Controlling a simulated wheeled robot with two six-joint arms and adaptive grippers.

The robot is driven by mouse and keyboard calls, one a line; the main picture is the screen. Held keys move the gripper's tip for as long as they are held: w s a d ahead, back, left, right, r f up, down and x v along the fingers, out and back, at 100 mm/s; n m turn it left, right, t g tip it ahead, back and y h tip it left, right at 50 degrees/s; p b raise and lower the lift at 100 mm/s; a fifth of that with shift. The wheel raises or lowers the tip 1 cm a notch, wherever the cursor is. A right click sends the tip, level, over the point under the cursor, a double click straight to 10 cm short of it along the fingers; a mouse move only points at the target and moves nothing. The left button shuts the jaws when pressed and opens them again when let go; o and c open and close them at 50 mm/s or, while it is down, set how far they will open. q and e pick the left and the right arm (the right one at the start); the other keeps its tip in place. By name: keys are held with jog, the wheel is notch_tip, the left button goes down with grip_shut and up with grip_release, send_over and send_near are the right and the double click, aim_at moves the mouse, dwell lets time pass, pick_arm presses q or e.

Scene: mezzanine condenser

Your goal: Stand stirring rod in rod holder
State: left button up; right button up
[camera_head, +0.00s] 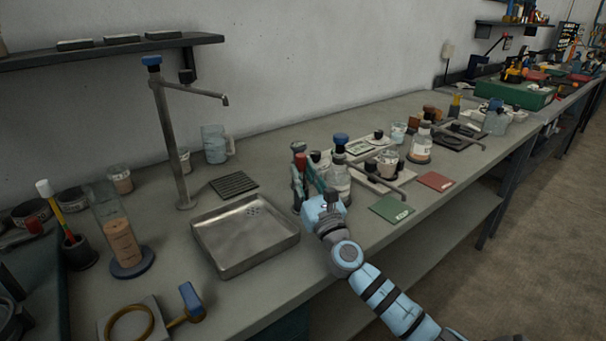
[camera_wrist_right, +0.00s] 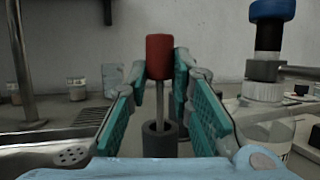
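The stirring rod (camera_wrist_right: 159,100) has a thin grey shaft and a red grip. It stands upright in a dark grey cylindrical holder (camera_wrist_right: 160,142), with its lower end inside. In the head view, the red grip (camera_head: 299,160) shows just left of my right gripper (camera_head: 311,176), and the holder is largely hidden. My right gripper's teal-padded fingers (camera_wrist_right: 160,68) are spread on either side of the rod, with gaps beside the shaft. Whether a fingertip touches the red grip cannot be told. My left gripper is not in view.
A metal tray (camera_head: 245,240) lies left of my right gripper, with a tap (camera_head: 172,130) behind it. A blue-capped bottle (camera_head: 339,180) stands close on the right. Green and red mats (camera_head: 391,209) (camera_head: 435,181) lie farther right. Jars and a cylinder (camera_head: 122,240) fill the left.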

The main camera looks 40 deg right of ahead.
jog(key=o, duration=0.5)
jog(key=shift+o, duration=0.2)
jog(key=v, duration=0.7)
jog(key=shift+s, duration=0.25)
jog(key=shift+w+a, duration=0.1)
